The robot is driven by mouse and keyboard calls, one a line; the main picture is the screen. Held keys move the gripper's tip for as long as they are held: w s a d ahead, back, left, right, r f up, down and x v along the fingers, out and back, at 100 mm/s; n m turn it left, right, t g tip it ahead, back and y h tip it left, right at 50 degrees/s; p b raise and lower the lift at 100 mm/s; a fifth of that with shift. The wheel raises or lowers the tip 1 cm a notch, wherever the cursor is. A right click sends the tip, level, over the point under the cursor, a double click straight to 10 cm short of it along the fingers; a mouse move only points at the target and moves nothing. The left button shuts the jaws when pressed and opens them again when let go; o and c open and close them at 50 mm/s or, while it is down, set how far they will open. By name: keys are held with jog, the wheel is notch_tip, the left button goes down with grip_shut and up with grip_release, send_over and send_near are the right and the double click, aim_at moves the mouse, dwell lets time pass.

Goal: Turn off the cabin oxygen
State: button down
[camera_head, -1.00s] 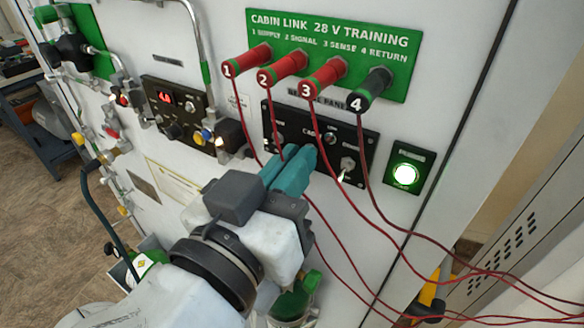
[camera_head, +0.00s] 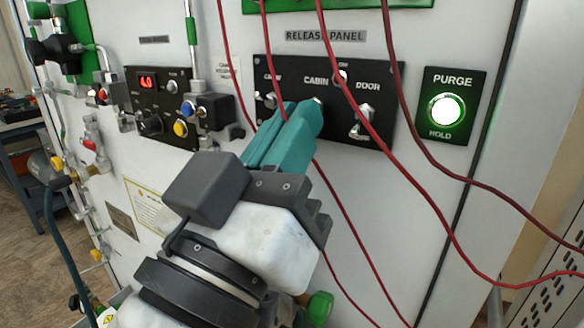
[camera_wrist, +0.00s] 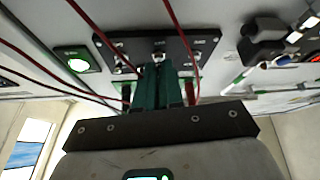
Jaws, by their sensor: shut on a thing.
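The black release panel (camera_head: 390,140) on the white wall carries three labelled toggles: crew, cabin and door. The crew switch (camera_head: 270,99) is at the left and the door switch (camera_head: 362,120) at the right. My gripper (camera_head: 308,108) has its teal fingers against the middle of the panel, under the cabin label (camera_head: 316,81). The fingers are shut on the cabin switch, which they mostly hide. In the wrist view, the fingers (camera_wrist: 158,72) meet the cabin switch (camera_wrist: 158,56) at the panel's middle.
Red cables (camera_head: 350,95) hang in front of the panel, close to my fingers. A lit green purge button (camera_head: 446,111) is at the right. A control box with a red display (camera_head: 148,82), knobs and pipe fittings are at the left.

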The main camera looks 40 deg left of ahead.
jog(key=shift+f+b, duration=0.15)
jog(key=shift+b, duration=0.25)
jog(key=c, duration=1.3)
grip_release()
jog(key=shift+o, duration=0.2)
